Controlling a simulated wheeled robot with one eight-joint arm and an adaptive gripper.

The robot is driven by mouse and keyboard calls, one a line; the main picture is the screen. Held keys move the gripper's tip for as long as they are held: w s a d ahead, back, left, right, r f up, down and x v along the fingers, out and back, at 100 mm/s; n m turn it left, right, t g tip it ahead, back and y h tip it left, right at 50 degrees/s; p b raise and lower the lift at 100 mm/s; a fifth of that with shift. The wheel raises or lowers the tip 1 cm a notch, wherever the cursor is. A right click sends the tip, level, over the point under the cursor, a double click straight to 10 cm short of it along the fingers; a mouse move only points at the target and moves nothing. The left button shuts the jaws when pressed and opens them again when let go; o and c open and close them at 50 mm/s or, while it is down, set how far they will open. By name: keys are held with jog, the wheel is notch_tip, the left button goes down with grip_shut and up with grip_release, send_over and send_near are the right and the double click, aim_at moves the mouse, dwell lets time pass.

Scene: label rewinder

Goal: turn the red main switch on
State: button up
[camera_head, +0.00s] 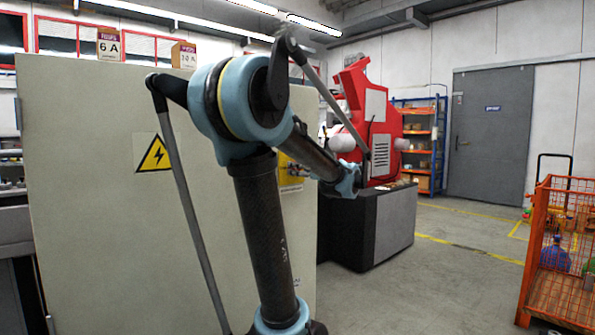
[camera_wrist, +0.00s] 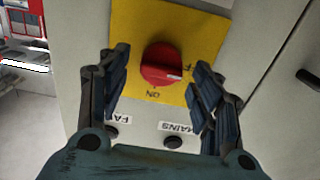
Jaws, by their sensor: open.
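The red main switch (camera_wrist: 160,66) is a round knob on a yellow plate (camera_wrist: 135,22) in the wrist view. A white mark on the knob's right side points toward the partly hidden OFF lettering (camera_wrist: 187,68). The ON lettering (camera_wrist: 153,94) is below the knob. My gripper (camera_wrist: 160,62) is open, with one dark finger on each side of the knob. Gaps show between the fingers and the knob, and nothing is held. In the head view I cannot make out the switch or the fingertips.
Two black buttons (camera_wrist: 173,141) with white labels sit below the plate. A panel seam and a dark handle (camera_wrist: 309,79) are to the right. In the head view, a beige cabinet (camera_head: 90,230) stands at left, a red machine (camera_head: 378,125) behind, an orange cage (camera_head: 530,260) at right.

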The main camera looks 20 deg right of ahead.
jog(key=shift+x, duration=1.1)
